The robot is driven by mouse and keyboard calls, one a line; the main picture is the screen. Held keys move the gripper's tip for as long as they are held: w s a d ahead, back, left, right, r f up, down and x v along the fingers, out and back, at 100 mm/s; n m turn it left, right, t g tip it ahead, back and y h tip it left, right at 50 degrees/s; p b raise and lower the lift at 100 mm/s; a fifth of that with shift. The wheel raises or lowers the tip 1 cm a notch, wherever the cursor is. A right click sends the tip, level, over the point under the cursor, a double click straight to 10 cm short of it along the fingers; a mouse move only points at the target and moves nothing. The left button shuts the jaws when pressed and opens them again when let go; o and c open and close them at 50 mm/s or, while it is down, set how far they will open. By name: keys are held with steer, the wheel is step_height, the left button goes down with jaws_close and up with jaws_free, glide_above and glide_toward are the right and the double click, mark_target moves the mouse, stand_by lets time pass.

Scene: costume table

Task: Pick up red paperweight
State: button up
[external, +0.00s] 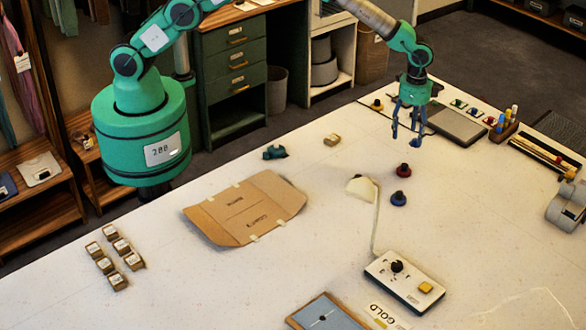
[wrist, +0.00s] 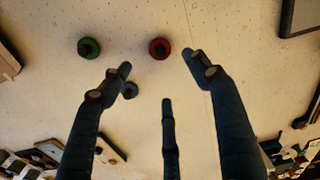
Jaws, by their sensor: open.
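The red paperweight (external: 403,170) is a small round piece with a dark knob, standing on the pale table near its middle right. It also shows in the wrist view (wrist: 159,48), beyond my fingertips and between the left and right fingers. My gripper (external: 406,138) has its fingers spread and empty. It points down above the table, behind the red paperweight in the external view, and is apart from it. A similar dark blue piece (external: 398,199) stands just in front of the red one; in the wrist view it (wrist: 130,91) is beside the left fingertip. Nothing hides the red paperweight.
A green piece (wrist: 88,48) stands left of the red one in the wrist view. A control box (external: 405,282), a cardboard sheet (external: 235,207) and a grey tablet (external: 457,125) lie farther off. Table around the red piece is clear.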

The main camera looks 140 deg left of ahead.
mark_target(405, 164)
steer(key=shift+f, duration=0.1)
steer(key=shift+f, duration=4.15)
steer(key=shift+f+p, duration=0.45)
steer(key=shift+f, duration=2.15)
steer(key=c, duration=1.5)
